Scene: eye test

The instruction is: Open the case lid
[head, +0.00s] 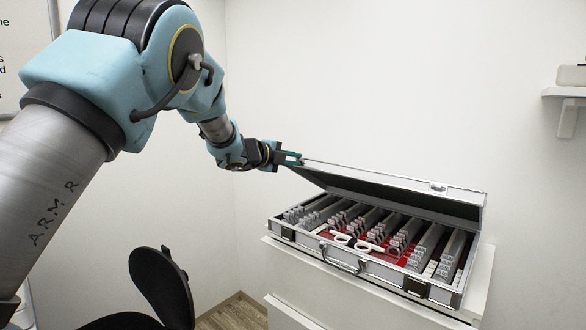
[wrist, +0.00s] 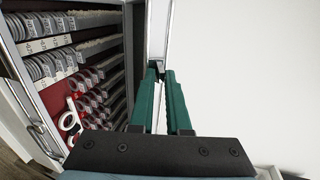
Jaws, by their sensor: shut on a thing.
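The case (head: 363,262) is a silver-edged box on a white cabinet, with a red lining and rows of lens rings inside. Its lid (head: 400,188) is raised part way and slants up over the rear of the case. My gripper (head: 296,158) is at the lid's left front corner in the head view. In the wrist view my gripper's green fingers (wrist: 160,78) are shut on the edge of the lid (wrist: 159,35). The case interior (wrist: 72,85) shows to the left of the fingers. The lid's hinge side is hidden.
The white cabinet (head: 330,290) stands under the case. A black chair (head: 160,285) is at the lower left. A white wall shelf (head: 565,92) is at the upper right. The wall behind the lid is bare.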

